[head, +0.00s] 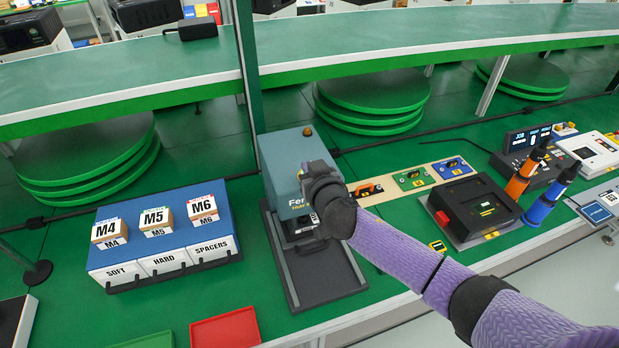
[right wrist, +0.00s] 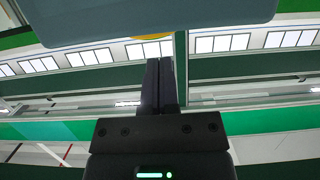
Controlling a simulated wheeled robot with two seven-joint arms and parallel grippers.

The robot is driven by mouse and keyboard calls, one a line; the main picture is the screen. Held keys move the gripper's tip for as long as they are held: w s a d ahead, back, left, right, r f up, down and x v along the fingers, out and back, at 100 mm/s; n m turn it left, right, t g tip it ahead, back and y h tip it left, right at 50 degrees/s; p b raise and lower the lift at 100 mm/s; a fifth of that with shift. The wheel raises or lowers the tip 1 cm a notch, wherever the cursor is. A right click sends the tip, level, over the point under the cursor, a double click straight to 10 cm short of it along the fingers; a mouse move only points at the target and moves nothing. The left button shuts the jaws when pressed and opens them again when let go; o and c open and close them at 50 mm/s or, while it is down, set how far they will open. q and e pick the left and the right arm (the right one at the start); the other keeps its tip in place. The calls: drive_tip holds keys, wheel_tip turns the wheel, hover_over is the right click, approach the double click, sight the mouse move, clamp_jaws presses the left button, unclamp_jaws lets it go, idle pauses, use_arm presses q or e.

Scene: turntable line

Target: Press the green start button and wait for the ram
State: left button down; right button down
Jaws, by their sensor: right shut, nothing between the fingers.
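The press (head: 280,155) is a blue-grey housing on a dark base, with an amber dome on top. My right arm reaches across to its front, and the right gripper (head: 318,172) hides part of that face. In the right wrist view the gripper's fingers (right wrist: 166,68) are together and empty. A blue-grey housing (right wrist: 90,22) fills the top edge there, with a yellow curved part (right wrist: 152,37) under it. I cannot make out the green start button or the ram in either view. I cannot tell whether the fingers touch the press. My left gripper is not in view.
A blue bin unit (head: 140,222) with M4, M5 and M6 boxes stands left of the press. A red tray (head: 225,330) lies at the front. A strip of coloured parts (head: 410,178) and a black device (head: 478,208) are to the right.

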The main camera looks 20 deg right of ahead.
drive_tip(key=shift+f, duration=0.65)
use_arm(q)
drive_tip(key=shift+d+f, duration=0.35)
